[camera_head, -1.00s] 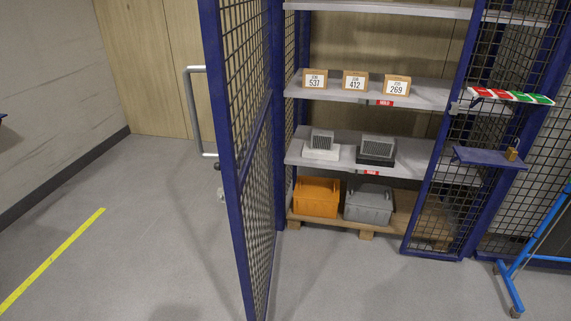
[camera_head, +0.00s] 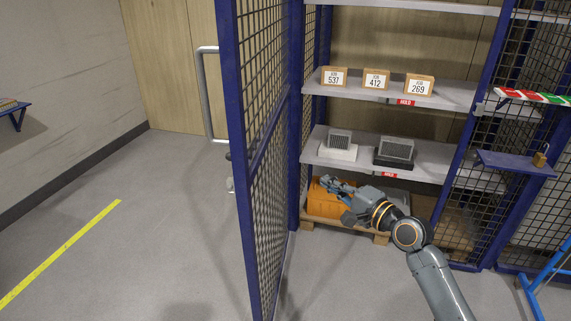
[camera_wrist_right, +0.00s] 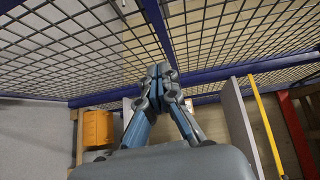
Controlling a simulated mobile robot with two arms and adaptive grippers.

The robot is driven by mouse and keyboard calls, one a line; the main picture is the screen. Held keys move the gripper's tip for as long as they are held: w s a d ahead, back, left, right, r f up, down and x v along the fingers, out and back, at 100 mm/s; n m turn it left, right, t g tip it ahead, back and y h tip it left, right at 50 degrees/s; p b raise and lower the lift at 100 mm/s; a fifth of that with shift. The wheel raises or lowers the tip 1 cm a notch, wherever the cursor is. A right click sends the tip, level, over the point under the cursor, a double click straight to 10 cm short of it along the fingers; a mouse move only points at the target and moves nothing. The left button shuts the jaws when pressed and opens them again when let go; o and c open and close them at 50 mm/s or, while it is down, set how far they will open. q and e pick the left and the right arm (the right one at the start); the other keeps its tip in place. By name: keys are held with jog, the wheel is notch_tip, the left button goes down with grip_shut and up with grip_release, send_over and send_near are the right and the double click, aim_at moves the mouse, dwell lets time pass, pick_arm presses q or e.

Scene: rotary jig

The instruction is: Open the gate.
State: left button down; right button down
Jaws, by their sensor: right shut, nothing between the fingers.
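The gate (camera_head: 241,150) is a tall blue-framed mesh panel left of centre in the head view. It stands swung out from the cage, with the shelves exposed on its right. A pale vertical handle (camera_head: 205,100) shows at its left side. My right gripper (camera_head: 328,184) is on the shelf side of the gate, in front of the lower shelves, and looks shut and empty. In the right wrist view its fingertips (camera_wrist_right: 160,72) are together, with blue-framed mesh (camera_wrist_right: 215,40) beyond them. I cannot tell whether they touch it. My left gripper is out of view.
Shelves hold job boxes (camera_head: 376,79) and grey units (camera_head: 395,150). An orange bin (camera_head: 317,205) sits below, partly behind my right arm. A padlock (camera_head: 540,159) stands on a blue ledge at right. Floor left of the gate is clear, with a yellow line (camera_head: 60,255).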

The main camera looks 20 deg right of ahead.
jog(key=w+a+r+p, duration=0.2)
jog(key=w+a+p, duration=0.1)
jog(key=w+a, duration=0.5)
jog(key=shift+w+a+r+y+p, duration=0.25)
jog(key=shift+w+y+p, duration=0.1)
jog(key=shift+w, duration=0.75)
jog(key=shift+d, duration=0.1)
